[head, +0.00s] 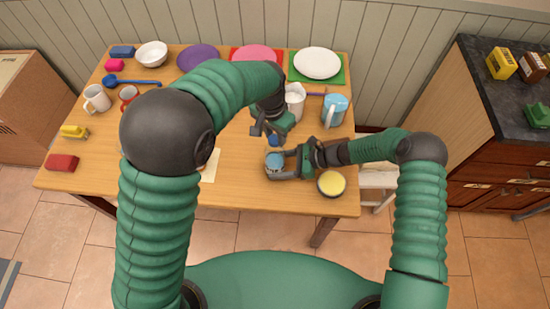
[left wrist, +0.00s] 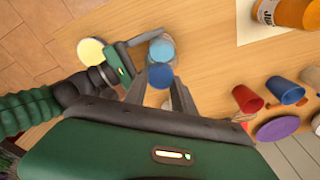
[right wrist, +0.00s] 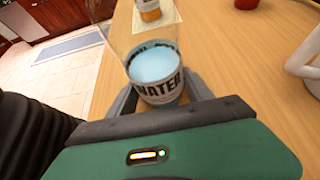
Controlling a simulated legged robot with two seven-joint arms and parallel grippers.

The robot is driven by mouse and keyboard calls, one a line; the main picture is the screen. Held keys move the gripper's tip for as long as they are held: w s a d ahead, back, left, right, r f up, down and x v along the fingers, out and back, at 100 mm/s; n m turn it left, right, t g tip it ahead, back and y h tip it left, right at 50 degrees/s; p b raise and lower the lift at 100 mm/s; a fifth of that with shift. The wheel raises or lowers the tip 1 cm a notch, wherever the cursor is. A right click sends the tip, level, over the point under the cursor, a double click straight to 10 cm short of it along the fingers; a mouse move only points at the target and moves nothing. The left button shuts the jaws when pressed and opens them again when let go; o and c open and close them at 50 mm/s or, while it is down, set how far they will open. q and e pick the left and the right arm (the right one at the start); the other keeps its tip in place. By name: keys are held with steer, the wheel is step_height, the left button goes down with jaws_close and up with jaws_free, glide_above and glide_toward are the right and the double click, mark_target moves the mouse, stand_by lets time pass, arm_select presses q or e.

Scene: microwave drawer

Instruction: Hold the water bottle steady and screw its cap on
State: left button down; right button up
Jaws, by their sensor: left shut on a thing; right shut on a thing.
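The water bottle (head: 274,160) stands on the wooden table near its front edge. In the right wrist view the bottle (right wrist: 160,85) shows a WATER label, light blue contents and a clear upper part. My right gripper (head: 287,163) is shut around its lower body. My left gripper (head: 270,131) is shut on the dark blue cap (head: 274,141), above the bottle. In the left wrist view the cap (left wrist: 160,76) sits between my left fingers and overlaps the edge of the bottle (left wrist: 162,50). I cannot tell whether cap and bottle touch.
A yellow-topped round container (head: 331,184) stands right of the bottle. A light blue pitcher (head: 334,110) and a white container (head: 295,100) stand behind. An orange juice bottle (left wrist: 290,13) lies or stands on a pale mat. Plates, cups and mugs fill the table's back and left.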

jaws_close()
arm_select(q)
steer(key=c, duration=0.9)
jaws_free()
steer(key=shift+c, duration=0.2)
jaws_close()
steer(key=m, duration=0.7)
steer(key=shift+w+g, duration=0.1)
steer(key=shift+g, duration=0.2)
steer(key=m, duration=0.5)
steer(key=shift+a+g+h, duration=0.1)
steer(key=shift+g+h, duration=0.2)
steer(key=shift+g, duration=0.1)
steer(key=m, duration=0.6)
steer(key=shift+w+g, duration=0.1)
steer(key=shift+g, duration=0.2)
arm_select(e)
steer(key=shift+s, duration=0.1)
arm_select(q)
steer(key=shift+c, duration=0.9)
jaws_free()
